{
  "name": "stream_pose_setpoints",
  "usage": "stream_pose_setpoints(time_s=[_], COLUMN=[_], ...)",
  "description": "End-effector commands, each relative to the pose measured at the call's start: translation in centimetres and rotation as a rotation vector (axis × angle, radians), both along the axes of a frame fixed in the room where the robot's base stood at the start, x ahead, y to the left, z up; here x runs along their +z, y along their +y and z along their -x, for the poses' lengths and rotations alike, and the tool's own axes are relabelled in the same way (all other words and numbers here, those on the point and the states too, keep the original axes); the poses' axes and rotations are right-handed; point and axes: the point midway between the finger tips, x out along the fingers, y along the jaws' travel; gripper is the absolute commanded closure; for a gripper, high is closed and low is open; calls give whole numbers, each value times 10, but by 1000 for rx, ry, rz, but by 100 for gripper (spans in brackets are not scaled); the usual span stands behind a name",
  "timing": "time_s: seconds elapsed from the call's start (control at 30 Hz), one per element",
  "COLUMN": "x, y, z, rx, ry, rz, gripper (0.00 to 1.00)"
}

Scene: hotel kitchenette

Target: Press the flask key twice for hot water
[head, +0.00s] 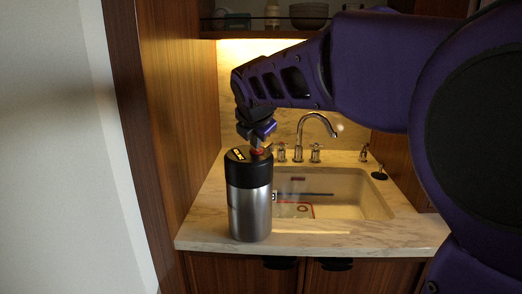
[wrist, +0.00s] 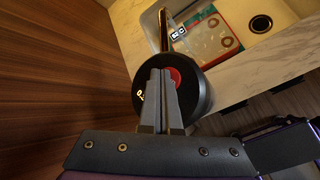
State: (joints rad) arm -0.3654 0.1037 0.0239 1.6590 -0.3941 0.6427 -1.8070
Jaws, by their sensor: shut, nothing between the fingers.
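The flask (head: 250,210) is a steel cylinder with a black top, standing upright on the marble counter at the left of the sink. Its black lid (wrist: 143,92) shows from above in the wrist view, with a yellow mark on it. A round red key (wrist: 176,76) sits on the lid, partly hidden by my fingers. In the head view the key (head: 258,151) is a small red patch under my fingertips. My gripper (wrist: 160,73) is shut and empty, with its fingertips over the lid beside the key. I cannot tell whether the tips touch it.
A sink (head: 345,190) with a chrome faucet (head: 318,122) lies right of the flask. A wooden side wall (head: 180,90) stands close on the left. A shelf with bowls (head: 309,15) hangs above. The counter's front edge (head: 310,245) is just in front of the flask.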

Motion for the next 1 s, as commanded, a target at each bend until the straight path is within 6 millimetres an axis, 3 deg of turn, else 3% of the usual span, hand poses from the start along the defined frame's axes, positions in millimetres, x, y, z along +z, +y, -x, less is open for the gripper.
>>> stream_pose_setpoints(time_s=[0.47, 1.0], x=[-3, 13], y=[0, 0], z=[0, 0], rx=[-1, -1], ry=[2, 1], rz=[1, 1], gripper=[100, 100])
